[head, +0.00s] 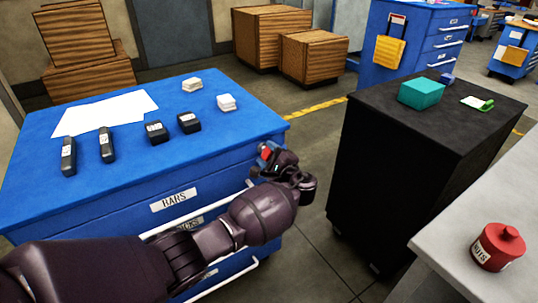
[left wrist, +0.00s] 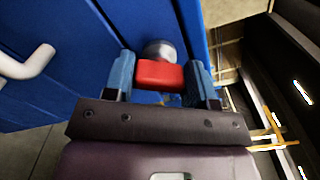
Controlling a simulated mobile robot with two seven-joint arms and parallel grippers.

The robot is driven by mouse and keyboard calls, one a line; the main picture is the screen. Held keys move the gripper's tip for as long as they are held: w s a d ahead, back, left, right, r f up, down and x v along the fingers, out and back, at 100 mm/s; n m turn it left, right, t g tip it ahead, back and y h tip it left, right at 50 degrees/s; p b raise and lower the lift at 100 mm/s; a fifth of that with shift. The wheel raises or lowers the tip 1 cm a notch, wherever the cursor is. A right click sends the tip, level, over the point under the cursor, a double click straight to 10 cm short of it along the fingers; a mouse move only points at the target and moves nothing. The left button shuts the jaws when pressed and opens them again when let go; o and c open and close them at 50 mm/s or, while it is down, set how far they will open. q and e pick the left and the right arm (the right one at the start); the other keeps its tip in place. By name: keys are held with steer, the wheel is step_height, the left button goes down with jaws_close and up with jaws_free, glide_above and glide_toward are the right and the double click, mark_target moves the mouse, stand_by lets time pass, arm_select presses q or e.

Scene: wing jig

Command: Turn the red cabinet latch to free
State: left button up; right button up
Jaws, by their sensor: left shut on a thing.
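The red cabinet latch (left wrist: 159,75) is a small red block on a round grey metal boss, on the side of the blue cabinet (head: 221,167). My left gripper (left wrist: 163,82) has its two blue fingers on either side of the red latch and is shut on it. In the head view my left gripper (head: 270,158) is at the right end of the blue cabinet, and only a bit of red shows there. My right gripper is in neither view.
Several black bars or blocks, white sheets and two white stacks (head: 192,84) lie on the blue cabinet. A white drawer handle (left wrist: 30,62) is close to my left gripper. A black cabinet (head: 395,165) stands to the right, across a strip of open floor. A grey table with a red canister (head: 497,247) is at the lower right.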

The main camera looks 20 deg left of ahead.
arm_select(q)
steer(key=n, duration=0.1)
steer(key=n+b, duration=0.1)
steer(key=n, duration=0.1)
steer(key=shift+f, duration=0.35)
steer(key=n, duration=0.2)
steer(key=shift+n+b, duration=0.3)
steer(key=shift+n, duration=0.1)
steer(key=shift+r+n, duration=0.15)
steer(key=shift+n, duration=0.25)
steer(key=o, duration=0.9)
steer(key=shift+r, duration=0.1)
steer(key=shift+o, duration=0.2)
steer(key=shift+s+d, duration=0.1)
